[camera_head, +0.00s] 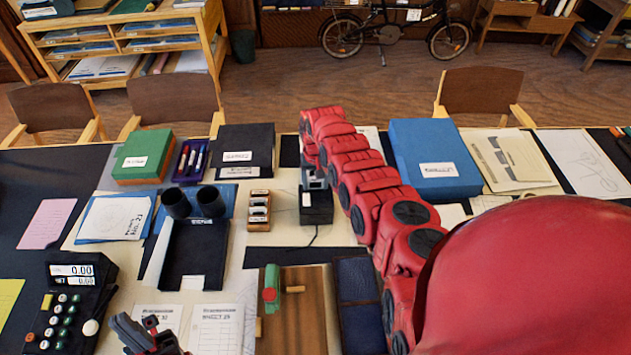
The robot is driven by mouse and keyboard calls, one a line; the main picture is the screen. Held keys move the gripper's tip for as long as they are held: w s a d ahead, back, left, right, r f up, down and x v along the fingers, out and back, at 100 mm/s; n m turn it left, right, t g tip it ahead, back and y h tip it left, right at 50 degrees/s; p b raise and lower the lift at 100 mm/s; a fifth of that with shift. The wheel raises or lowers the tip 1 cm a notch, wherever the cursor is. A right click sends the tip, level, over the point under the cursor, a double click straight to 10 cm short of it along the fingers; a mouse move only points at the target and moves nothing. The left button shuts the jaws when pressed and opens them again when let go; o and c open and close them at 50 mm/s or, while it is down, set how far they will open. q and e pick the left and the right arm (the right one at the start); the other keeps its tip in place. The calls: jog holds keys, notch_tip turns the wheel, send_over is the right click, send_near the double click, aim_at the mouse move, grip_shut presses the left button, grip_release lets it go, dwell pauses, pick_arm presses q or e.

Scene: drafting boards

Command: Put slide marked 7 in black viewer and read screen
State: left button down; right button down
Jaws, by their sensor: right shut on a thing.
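A small black box with a pale label, which looks like the black viewer (316,207), stands in the middle of the table, with a cord at its front. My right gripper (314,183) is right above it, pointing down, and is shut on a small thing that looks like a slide. The arm mostly hides that thing, and I cannot read a number on it. A wooden rack (259,224) with several white-labelled slides stands just left of the viewer.
A blue box (433,160) stands right of my right arm, and a black box (245,151) behind the rack. A black tray (194,255), a calculator (70,300) and a wooden board (300,315) lie in front. Papers cover much of the table.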

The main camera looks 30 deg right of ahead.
jog(key=shift+s+a+f, duration=0.15)
jog(key=shift+s+f, duration=0.1)
jog(key=shift+s, duration=0.05)
jog(key=shift+w, duration=0.1)
grip_release()
jog(key=shift+r, duration=0.1)
jog(key=shift+w, duration=0.1)
jog(key=shift+w+r+p, duration=0.1)
jog(key=shift+r+p, duration=0.2)
jog(key=shift+r, duration=0.15)
notch_tip(320, 180, up, 17)
jog(key=b, duration=0.1)
jog(key=shift+f+b, duration=0.2)
jog(key=shift+b, duration=0.1)
